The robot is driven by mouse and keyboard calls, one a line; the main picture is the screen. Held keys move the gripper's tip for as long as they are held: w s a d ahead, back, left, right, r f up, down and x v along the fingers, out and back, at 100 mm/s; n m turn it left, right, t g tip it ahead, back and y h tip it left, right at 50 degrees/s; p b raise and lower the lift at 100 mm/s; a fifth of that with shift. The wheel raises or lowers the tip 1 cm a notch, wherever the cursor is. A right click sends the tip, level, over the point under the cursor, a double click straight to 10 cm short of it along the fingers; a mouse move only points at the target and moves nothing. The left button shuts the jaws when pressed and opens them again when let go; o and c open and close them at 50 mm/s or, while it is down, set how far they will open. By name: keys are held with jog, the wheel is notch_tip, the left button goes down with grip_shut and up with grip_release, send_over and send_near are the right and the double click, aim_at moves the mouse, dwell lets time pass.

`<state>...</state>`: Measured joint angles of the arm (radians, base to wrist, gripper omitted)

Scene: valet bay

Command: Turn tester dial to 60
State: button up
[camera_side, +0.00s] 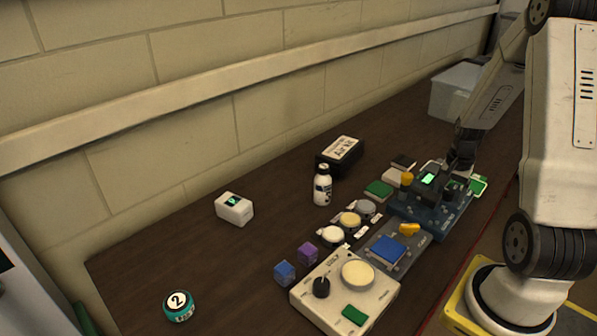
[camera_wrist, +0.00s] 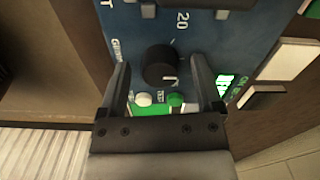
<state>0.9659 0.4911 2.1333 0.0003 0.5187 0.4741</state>
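The tester is a dark blue unit (camera_side: 432,218) with a lit green display, at the right of the bench in the side view. Its blue face (camera_wrist: 225,40) fills the upper part of the wrist view. The black round dial (camera_wrist: 160,65) sits there with a white mark on its lower right edge and a printed "20" beyond its upper right. My gripper (camera_wrist: 160,63) is open, with one finger on each side of the dial and visible gaps between. In the side view my gripper (camera_side: 460,172) is over the tester, its fingers mostly hidden.
A white button (camera_wrist: 143,99) and a green button (camera_wrist: 175,99) lie just below the dial. A cream box (camera_side: 345,292) with a black knob, a grey panel (camera_side: 392,255), and a white bottle (camera_side: 322,186) stand left of the tester. The bench's back left is mostly clear.

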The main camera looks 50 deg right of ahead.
aim_at(449, 191)
jog(key=shift+r, duration=0.1)
jog(key=shift+r, duration=3.8)
jog(key=shift+a, duration=0.1)
jog(key=w+a+n+t, duration=0.1)
jog(key=w+a+n, duration=0.3)
jog(key=a, duration=0.3)
jog(key=w+a+n, duration=0.3)
jog(key=w+a, duration=0.1)
jog(key=a, duration=0.3)
jog(key=a+f+n+t, duration=0.1)
jog(key=a+n, duration=0.8)
jog(key=a, duration=0.7)
jog(key=shift+s+a+t, duration=0.15)
jog(key=shift+s+t, duration=0.15)
jog(key=shift+s, duration=0.15)
